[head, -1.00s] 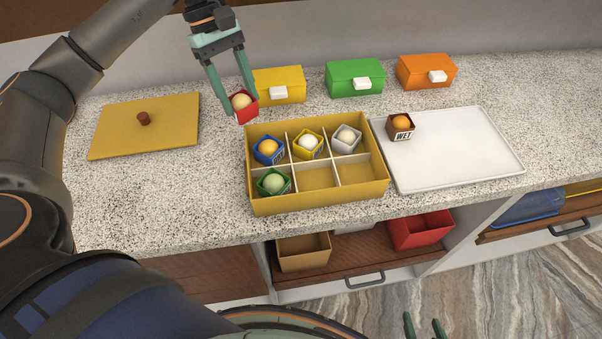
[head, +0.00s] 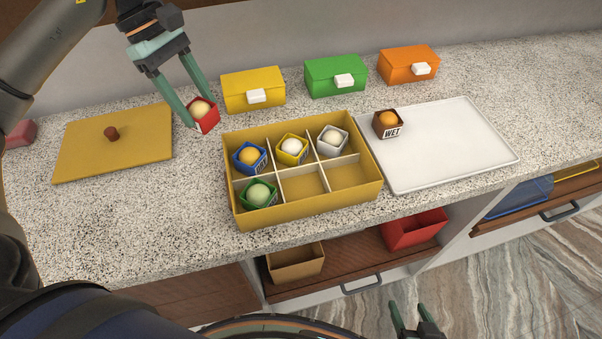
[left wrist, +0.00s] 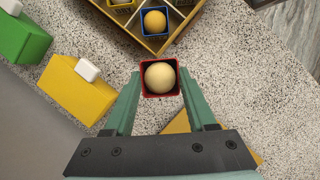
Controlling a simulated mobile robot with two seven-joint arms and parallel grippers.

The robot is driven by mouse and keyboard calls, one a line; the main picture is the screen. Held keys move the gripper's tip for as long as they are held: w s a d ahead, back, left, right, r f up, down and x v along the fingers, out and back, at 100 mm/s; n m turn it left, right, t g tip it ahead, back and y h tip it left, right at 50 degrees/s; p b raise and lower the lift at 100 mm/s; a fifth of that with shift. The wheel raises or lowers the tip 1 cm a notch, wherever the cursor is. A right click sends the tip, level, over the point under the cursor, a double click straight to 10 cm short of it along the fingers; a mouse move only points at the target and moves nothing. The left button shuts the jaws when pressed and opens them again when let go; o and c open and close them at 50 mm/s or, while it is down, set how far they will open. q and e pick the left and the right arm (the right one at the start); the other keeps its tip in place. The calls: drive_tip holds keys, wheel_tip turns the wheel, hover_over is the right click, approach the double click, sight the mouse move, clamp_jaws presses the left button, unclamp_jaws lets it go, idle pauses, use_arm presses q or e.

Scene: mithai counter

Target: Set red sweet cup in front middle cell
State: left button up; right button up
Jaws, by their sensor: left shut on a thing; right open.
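My left gripper (head: 194,112) is shut on the red sweet cup (head: 207,124), which holds a pale round sweet. It is held up to the left of the yellow divided box (head: 300,213), near its back left corner. In the left wrist view the red cup (left wrist: 146,92) sits between the fingertips. The box's back row holds a blue cup (head: 250,158), a yellow cup (head: 291,150) and a white cup (head: 332,141). A green cup (head: 259,194) is in the front left cell. The front middle cell (head: 304,184) and front right cell are empty. My right gripper (head: 412,318) is open and empty, low at the bottom edge.
A brown cup marked WET (head: 388,125) stands on the white tray (head: 450,150) at right. Yellow (head: 253,88), green (head: 336,75) and orange (head: 408,64) boxes line the back. A yellow lid with a knob (head: 85,150) lies at left. Open drawers are below the counter.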

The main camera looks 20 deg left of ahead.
use_arm(q)
drive_tip(key=s+d+f+p, duration=0.1)
drive_tip(key=d, duration=0.5)
drive_tip(key=s+d+p, duration=0.1)
drive_tip(key=d, duration=0.6)
drive_tip(key=s+d+f+p, duration=0.1)
drive_tip(key=d+p, duration=0.1)
drive_tip(key=d, duration=0.5)
drive_tip(key=shift+s+f, duration=0.35)
drive_tip(key=shift+s, duration=0.05)
wheel_tip(320, 180, down, 4)
drive_tip(key=shift+f+b, duration=0.2)
drive_tip(key=shift+b, duration=0.9)
drive_tip(key=shift+r, duration=0.1)
drive_tip(key=shift+f, duration=0.2)
drive_tip(key=o, duration=1.1)
